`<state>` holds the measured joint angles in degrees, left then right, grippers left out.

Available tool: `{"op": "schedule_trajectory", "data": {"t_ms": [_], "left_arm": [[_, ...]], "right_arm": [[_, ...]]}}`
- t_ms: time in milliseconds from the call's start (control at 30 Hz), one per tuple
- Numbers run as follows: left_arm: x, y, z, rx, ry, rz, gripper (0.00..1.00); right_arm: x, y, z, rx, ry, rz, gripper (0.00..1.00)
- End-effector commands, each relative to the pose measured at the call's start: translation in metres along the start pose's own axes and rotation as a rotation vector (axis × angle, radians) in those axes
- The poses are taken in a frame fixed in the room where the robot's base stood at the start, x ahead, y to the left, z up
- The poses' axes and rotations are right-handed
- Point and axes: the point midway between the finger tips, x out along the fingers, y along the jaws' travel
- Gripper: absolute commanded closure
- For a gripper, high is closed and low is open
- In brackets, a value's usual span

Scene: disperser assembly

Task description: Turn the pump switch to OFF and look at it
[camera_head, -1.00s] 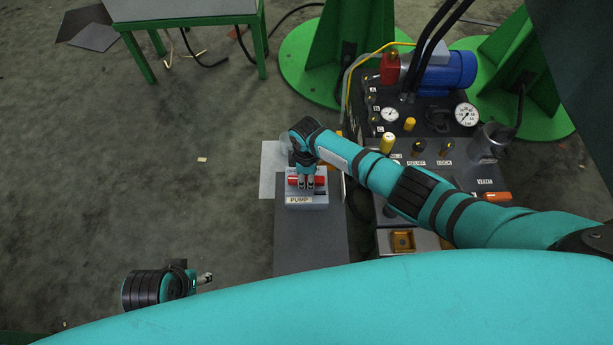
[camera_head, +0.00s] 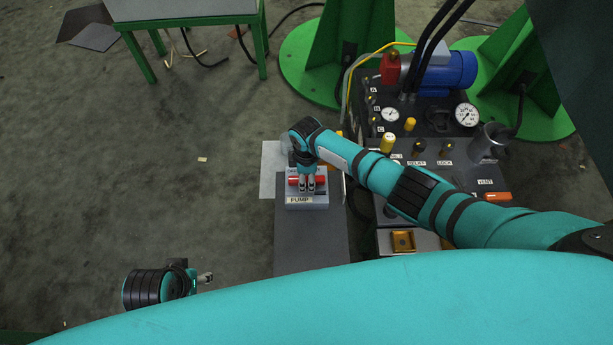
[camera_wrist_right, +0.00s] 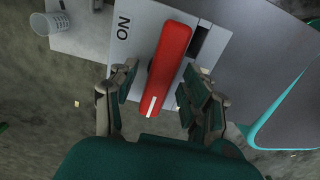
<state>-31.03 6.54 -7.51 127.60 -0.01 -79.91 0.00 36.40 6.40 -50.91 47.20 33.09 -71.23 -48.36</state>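The pump switch is a long red handle (camera_wrist_right: 168,68) on a grey box (camera_head: 318,202) labelled PUMP. In the right wrist view the handle lies slightly tilted, with a white line at its near end. An ON label shows to its left; no OFF label is readable. My right gripper (camera_head: 307,188) is over the switch. In the wrist view its fingers (camera_wrist_right: 160,85) stand apart on either side of the handle, with gaps visible. My left gripper (camera_head: 205,278) is low at the left, away from the switch, and too small to tell its opening.
The box sits on a narrow grey surface (camera_head: 308,245). Right of it is a dark panel with gauges (camera_head: 466,114), yellow knobs and a blue motor (camera_head: 448,70). A cup (camera_wrist_right: 48,23) stands near the switch box. Open floor (camera_head: 150,200) lies to the left.

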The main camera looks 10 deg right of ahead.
Motion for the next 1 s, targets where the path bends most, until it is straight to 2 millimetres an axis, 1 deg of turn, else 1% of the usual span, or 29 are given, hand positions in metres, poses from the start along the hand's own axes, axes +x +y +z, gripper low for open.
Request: {"op": "schedule_trajectory", "data": {"t_ms": [167, 267, 367, 467, 600, 700, 833, 1000], "left_arm": [[0.0, 0.0, -0.001, 0.002, 0.0, 0.0, 0.6], [0.0, 0.0, -0.001, 0.001, 0.0, 0.0, 0.6], [0.0, 0.0, 0.0, 0.001, 0.0, 0.0, 0.6], [0.0, 0.0, 0.0, 0.001, -0.001, 0.0, 0.6], [0.0, 0.0, 0.0, 0.0, -0.001, 0.0, 0.6], [0.0, 0.0, 0.0, 0.0, -0.001, 0.0, 0.6], [0.0, 0.0, 0.0, 0.0, -0.001, 0.0, 0.6], [0.0, 0.0, 0.0, 0.0, -0.001, 0.0, 0.6]], "right_arm": [[-0.001, 0.0, 0.001, 0.001, -0.001, -0.001, 0.52], [-0.007, 0.0, 0.001, 0.001, 0.0, 0.0, 0.52], [-0.02, 0.0, 0.0, -0.001, 0.001, 0.001, 0.52], [-0.039, 0.001, 0.0, -0.001, 0.001, 0.002, 0.52], [-0.07, 0.001, 0.0, -0.001, 0.002, 0.003, 0.52], [-0.09, 0.001, 0.0, -0.001, 0.001, 0.003, 0.52], [-0.108, 0.001, 0.0, -0.001, 0.0, 0.002, 0.52], [-0.119, 0.0, 0.0, 0.0, 0.0, -0.001, 0.52]]}}
